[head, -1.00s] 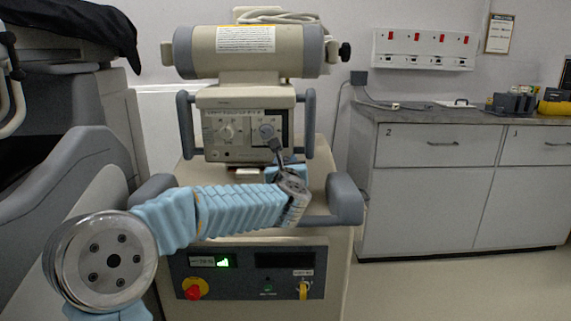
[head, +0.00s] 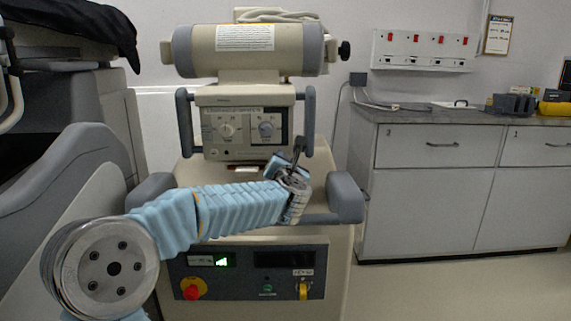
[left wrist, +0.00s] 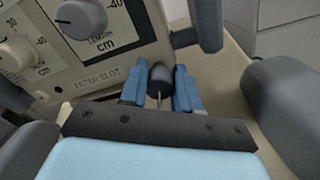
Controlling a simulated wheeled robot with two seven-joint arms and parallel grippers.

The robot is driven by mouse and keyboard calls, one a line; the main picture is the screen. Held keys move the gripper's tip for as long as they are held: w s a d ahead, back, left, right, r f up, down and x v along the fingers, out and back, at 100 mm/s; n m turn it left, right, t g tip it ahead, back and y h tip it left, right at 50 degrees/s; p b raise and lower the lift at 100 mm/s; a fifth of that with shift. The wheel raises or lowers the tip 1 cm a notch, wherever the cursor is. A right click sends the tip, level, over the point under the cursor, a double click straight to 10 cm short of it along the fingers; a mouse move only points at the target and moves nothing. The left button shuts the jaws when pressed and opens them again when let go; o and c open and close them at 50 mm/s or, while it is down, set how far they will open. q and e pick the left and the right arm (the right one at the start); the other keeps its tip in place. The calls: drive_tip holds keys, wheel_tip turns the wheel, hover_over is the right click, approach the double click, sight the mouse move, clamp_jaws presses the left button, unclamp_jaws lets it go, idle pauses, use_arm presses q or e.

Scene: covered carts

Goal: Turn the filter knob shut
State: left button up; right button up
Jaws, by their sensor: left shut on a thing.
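A dark rounded knob (left wrist: 160,77) with a thin pale stem sits between the two blue fingers of my left gripper (left wrist: 160,88) in the left wrist view, beside the "FILTER SLOT" label (left wrist: 98,77). The fingers are shut on this knob, one on each side. In the head view my left gripper (head: 290,158) is at the lower right corner of the control panel (head: 245,134). The knob cannot be clearly told from the dark gripper parts there, and its turn angle is unclear. My right gripper is not in view.
A white dial (head: 227,130) and a darker dial (head: 266,129) are on the panel. A grey side handle (head: 309,122) rises close to the gripper. A grey bumper (head: 345,197) is to the right. Grey cabinets (head: 427,210) stand farther right.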

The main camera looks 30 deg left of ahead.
use_arm(q)
drive_tip(key=m, duration=0.4)
drive_tip(key=shift+d+m+p, duration=0.1)
drive_tip(key=shift+m+p, duration=0.2)
drive_tip(key=shift+p, duration=0.05)
drive_tip(key=m+p, duration=0.1)
drive_tip(key=m, duration=0.3)
drive_tip(key=shift+f, duration=0.1)
drive_tip(key=shift+m, duration=0.4)
drive_tip(key=o, duration=1)
drive_tip(key=shift+o, duration=0.2)
drive_tip(key=b+v, duration=0.1)
drive_tip(key=v, duration=1.2)
drive_tip(key=shift+s+d, duration=0.2)
drive_tip(key=shift+s, duration=0.15)
